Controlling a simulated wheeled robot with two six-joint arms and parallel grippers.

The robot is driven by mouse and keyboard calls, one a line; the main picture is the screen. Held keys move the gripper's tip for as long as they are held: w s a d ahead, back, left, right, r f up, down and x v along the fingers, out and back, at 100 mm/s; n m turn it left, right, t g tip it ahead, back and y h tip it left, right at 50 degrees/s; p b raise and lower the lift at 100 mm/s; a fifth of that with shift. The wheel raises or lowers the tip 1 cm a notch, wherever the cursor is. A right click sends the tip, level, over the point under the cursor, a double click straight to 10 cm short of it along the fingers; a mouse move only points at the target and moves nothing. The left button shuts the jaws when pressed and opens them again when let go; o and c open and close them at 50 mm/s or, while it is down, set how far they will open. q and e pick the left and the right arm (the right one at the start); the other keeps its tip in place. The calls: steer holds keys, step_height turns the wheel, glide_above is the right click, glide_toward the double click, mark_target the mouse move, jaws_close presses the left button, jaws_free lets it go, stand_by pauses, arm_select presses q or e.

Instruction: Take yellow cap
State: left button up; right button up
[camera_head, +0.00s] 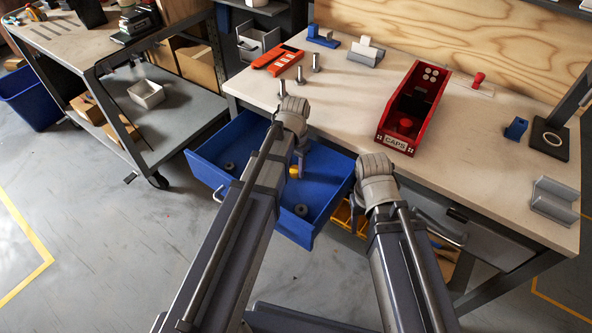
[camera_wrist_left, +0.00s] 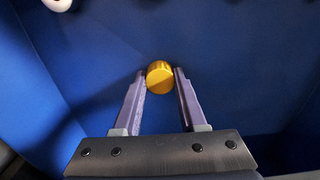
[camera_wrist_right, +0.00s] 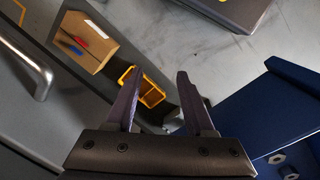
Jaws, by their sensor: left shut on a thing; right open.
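The yellow cap (camera_head: 294,172) is in the open blue drawer (camera_head: 222,155), low between my left gripper's fingers. In the left wrist view, the yellow cap (camera_wrist_left: 160,77) sits between the fingertips of my left gripper (camera_wrist_left: 160,80), which is shut on it against the blue drawer interior (camera_wrist_left: 100,60). I cannot tell whether the cap touches the drawer floor. My right gripper (camera_wrist_right: 158,80) is open and empty, just right of the drawer in the head view.
Grey round parts (camera_head: 301,210) lie in the drawer. A red CAPS bin (camera_head: 397,143) stands on the workbench (camera_head: 340,105) above. Metal pegs and a red-orange tool case (camera_head: 277,60) are at the bench's left. A yellow bin (camera_wrist_right: 152,91) is below my right gripper.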

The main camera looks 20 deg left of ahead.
mark_target(295, 169)
arm_select(q)
jaws_close()
steer(key=shift+r, duration=0.15)
steer(key=shift+r+p, duration=1.9)
steer(key=shift+p, duration=0.15)
steer(key=shift+s+f, duration=0.1)
